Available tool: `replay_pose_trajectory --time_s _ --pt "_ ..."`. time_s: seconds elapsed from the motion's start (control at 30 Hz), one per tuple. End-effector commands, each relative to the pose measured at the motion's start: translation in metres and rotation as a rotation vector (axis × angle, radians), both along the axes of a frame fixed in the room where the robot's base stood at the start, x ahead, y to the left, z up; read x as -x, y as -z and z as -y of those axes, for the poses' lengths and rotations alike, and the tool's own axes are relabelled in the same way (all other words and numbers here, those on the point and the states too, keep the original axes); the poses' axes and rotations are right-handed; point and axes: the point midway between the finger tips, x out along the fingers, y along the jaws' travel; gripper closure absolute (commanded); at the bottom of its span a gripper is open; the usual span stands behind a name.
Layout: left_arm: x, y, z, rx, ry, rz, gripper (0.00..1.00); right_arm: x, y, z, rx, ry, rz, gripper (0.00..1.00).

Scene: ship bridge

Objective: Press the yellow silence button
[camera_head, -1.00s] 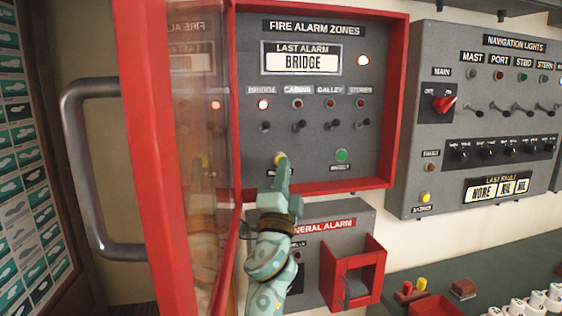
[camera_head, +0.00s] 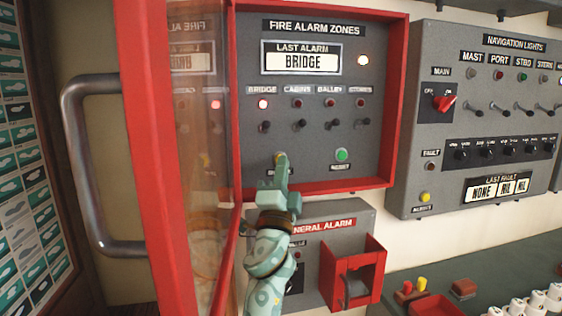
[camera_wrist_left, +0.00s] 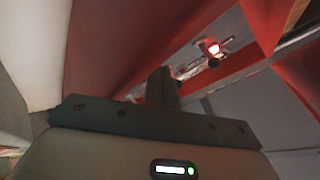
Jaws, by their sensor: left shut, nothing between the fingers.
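The open fire alarm panel (camera_head: 325,165) fills the middle of the head view. My left gripper (camera_head: 281,160) is shut and empty, its fingertips pointing up at the panel's lower left, over the spot of the yellow silence button. The fingertips cover nearly all of the button and its label, so I cannot tell whether it is pressed in. In the left wrist view the closed fingers (camera_wrist_left: 162,88) point up toward the panel, and the button cannot be made out. My right gripper is not in view.
The panel's red-framed glass door (camera_head: 150,160) stands open close on the left of my arm. A green button (camera_head: 341,155) is to the right. Below is the general alarm box (camera_head: 345,220); a navigation lights panel (camera_head: 420,120) hangs right.

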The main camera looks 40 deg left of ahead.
Motion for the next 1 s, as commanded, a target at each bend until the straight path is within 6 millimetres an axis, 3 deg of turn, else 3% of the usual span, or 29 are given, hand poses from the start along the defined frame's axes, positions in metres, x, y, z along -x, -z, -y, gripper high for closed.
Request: replay_pose_trajectory --time_s 1.0 --pt "-0.0039 -0.0052 -0.0081 -0.005 -0.005 0.008 1.00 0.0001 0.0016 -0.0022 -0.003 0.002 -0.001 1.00"
